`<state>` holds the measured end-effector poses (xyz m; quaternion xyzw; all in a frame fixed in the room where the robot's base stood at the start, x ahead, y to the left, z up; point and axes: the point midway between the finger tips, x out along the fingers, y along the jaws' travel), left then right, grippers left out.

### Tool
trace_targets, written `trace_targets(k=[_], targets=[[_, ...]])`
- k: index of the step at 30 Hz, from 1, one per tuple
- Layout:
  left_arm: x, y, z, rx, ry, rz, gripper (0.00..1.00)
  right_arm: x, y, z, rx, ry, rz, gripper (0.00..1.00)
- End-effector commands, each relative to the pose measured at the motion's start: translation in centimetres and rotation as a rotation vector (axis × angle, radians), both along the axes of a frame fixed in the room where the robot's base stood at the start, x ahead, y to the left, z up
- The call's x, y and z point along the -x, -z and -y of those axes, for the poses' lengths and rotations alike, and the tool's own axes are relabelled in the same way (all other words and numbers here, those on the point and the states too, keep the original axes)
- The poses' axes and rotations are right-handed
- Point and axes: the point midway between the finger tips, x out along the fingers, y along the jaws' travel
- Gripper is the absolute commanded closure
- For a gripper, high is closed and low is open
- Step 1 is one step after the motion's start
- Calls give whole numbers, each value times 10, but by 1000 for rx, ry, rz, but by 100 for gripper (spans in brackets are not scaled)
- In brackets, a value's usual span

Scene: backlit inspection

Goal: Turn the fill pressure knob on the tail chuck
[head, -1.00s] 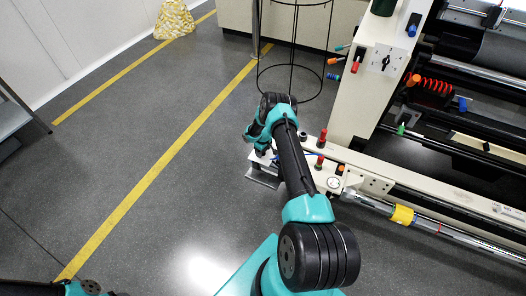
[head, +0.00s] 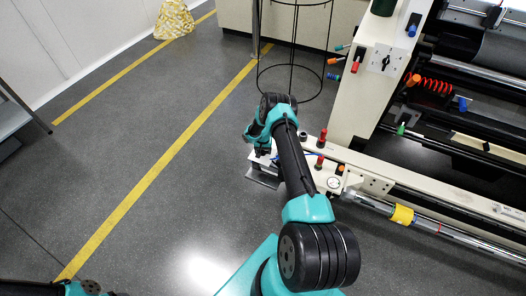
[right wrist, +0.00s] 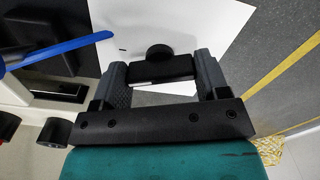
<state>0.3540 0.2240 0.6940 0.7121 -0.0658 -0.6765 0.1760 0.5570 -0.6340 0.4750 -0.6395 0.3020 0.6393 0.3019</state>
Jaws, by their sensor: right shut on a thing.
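My right gripper (right wrist: 162,78) has its two grey fingers on either side of a black knob (right wrist: 160,68) and is shut on it. The knob shows as a dark bar between the fingers, with a round black part just beyond it. A white plate (right wrist: 215,25) lies behind the knob. In the head view my right gripper (head: 262,149) is small and dark at the end of the cream machine rail, over a pale end plate (head: 263,178). The knob is hidden there. My left gripper is not in view; only part of my left arm shows at the bottom left.
A blue lever (right wrist: 62,50) lies left of my gripper in the wrist view. A red-topped knob (head: 323,135) and a round gauge (head: 334,183) sit on the rail. A black wire stand (head: 292,50) stands behind. The floor left of the rail is clear.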

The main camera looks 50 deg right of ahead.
Motion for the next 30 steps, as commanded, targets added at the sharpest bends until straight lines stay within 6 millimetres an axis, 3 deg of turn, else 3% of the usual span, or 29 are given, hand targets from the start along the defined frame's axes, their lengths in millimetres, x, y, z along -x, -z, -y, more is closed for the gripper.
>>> trace_targets(k=[13,30], targets=[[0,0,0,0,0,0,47,0,0,0,0,330,0,56],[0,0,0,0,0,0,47,0,0,0,0,407,0,56]])
